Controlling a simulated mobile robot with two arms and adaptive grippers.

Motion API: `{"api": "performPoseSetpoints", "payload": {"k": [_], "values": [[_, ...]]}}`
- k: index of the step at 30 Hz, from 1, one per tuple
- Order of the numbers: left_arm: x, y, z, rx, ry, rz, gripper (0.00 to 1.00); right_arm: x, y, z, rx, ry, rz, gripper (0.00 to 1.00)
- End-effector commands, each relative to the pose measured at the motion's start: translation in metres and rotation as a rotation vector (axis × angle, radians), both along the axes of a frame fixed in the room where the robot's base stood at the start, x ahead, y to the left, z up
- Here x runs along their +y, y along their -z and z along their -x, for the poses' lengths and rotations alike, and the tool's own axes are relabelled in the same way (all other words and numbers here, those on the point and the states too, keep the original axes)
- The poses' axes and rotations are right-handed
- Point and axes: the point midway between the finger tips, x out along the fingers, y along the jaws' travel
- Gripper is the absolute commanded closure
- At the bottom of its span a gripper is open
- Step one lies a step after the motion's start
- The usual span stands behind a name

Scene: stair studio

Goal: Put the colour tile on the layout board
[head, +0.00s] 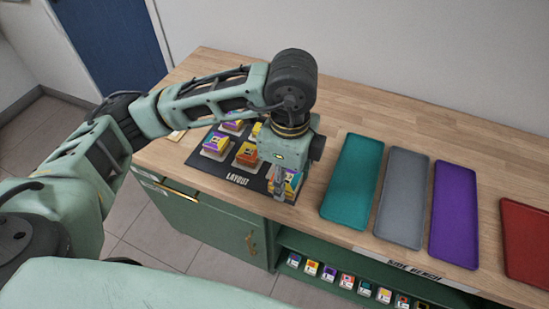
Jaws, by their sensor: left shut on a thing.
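The black layout board (208,169) lies at the left part of the wooden bench, with the word LAYOUT along its front edge. My right gripper is not in view.
A teal tray (352,180), a grey tray (402,197), a purple tray (453,213) and a red tray (527,240) lie to the right on the bench (400,110). More small tiles (347,281) stand on a shelf under the front edge. The bench behind the trays is clear.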

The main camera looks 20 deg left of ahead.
Motion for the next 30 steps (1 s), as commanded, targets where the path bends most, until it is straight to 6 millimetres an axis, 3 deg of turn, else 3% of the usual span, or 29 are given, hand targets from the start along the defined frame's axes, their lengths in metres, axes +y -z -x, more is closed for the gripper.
{"api": "performPoseSetpoints", "payload": {"k": [5, 10, 15, 22, 30], "values": [[0.010, 0.015, -0.026, 0.006, -0.007, -0.003, 0.82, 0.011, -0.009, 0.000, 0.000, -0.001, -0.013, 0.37], [0.022, 0.038, -0.064, 0.004, -0.007, -0.003, 0.82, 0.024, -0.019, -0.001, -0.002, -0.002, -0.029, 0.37], [0.031, 0.058, -0.095, 0.003, -0.003, -0.001, 0.82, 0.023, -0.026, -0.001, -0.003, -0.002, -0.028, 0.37], [0.036, 0.071, -0.108, 0.003, 0.000, -0.002, 0.82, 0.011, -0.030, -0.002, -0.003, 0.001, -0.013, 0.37], [0.035, 0.105, -0.108, 0.002, 0.001, -0.001, 0.82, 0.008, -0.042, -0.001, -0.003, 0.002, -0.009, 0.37]]}}
